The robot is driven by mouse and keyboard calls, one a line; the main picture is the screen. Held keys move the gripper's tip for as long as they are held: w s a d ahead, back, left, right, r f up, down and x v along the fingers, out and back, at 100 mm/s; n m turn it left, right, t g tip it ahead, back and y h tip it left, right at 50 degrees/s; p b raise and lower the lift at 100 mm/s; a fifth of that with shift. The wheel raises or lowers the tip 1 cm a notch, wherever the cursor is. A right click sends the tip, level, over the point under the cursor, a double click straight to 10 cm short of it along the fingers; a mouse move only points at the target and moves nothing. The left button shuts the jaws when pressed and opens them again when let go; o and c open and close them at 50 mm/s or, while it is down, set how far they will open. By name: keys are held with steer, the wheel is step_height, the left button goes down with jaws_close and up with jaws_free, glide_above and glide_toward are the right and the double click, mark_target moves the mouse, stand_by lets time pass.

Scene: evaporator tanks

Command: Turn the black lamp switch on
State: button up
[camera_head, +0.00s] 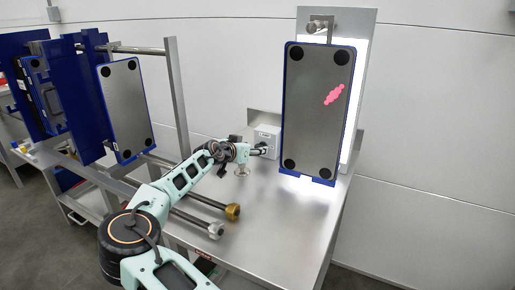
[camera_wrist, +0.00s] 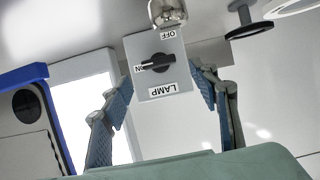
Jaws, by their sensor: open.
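The black lamp switch (camera_wrist: 157,63) is a rotary knob on a small light grey box (camera_wrist: 176,46), which appears upside down in the wrist view. Its handle lies roughly level, with its pale-marked end toward the ON label at left. OFF is at the top and LAMP at the bottom. In the head view the box (camera_head: 268,132) stands at the back of the steel table, and the knob is hidden by my gripper (camera_head: 261,150). My gripper (camera_wrist: 162,84) is open, with its fingers either side of the box in the wrist view. I see no contact with the knob.
A bright white light panel (camera_head: 357,85) glows behind a grey, blue-edged plate (camera_head: 318,110) with pink marks, right of the box. The steel table (camera_head: 285,215) is clear at front right. A rack with blue-edged plates (camera_head: 127,105) stands at left.

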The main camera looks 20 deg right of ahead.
steer(key=v, duration=0.7)
